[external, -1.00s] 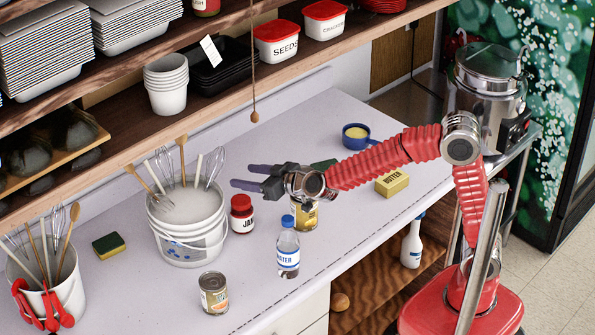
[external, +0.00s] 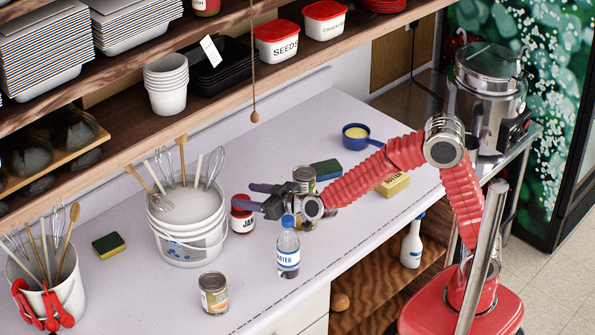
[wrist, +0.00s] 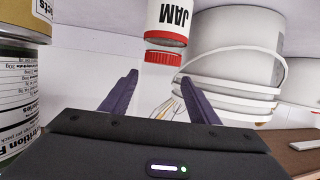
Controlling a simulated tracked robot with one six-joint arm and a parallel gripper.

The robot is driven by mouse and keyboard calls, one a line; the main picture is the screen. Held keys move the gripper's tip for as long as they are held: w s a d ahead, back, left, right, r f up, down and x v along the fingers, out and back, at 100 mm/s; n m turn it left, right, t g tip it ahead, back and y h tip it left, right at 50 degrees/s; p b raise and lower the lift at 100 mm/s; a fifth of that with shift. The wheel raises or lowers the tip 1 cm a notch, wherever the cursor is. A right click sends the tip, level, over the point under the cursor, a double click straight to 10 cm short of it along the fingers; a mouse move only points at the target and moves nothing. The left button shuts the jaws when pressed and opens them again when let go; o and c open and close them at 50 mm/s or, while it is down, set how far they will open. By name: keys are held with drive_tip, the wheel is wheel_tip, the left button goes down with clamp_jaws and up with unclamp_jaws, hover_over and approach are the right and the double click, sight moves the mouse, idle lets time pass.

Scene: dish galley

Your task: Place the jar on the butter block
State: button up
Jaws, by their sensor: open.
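The jam jar (external: 241,226), with a red lid and a white label, stands on the counter just right of the white bucket. My gripper (external: 244,197) is open at the jar's upper part, and its fingers partly cover the lid in the external view. In the wrist view the jar (wrist: 172,18) appears upside down beyond the open fingers (wrist: 160,78), roughly centred between them. Contact cannot be told. The yellow butter block (external: 398,186) lies on the counter to the right, partly behind my arm. Nothing is seen on its visible top.
The bucket of utensils (external: 190,240) stands close left of the jar. A water bottle (external: 288,255) stands in front of my gripper. Cans (external: 304,174) stand close by my wrist. A sponge (external: 326,168) and blue pan (external: 355,131) lie behind my arm. A front can (external: 214,293) stands apart.

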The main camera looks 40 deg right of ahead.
drive_tip(key=f, duration=0.2)
drive_tip(key=w+f, duration=0.1)
drive_tip(key=f, duration=0.1)
drive_tip(key=shift+a, duration=0.1)
drive_tip(key=shift+w, duration=0.25)
drive_tip(key=shift+w+f, duration=0.1)
drive_tip(key=shift+x, duration=2.85)
drive_tip(key=shift+a, duration=0.1)
drive_tip(key=shift+c, duration=0.3)
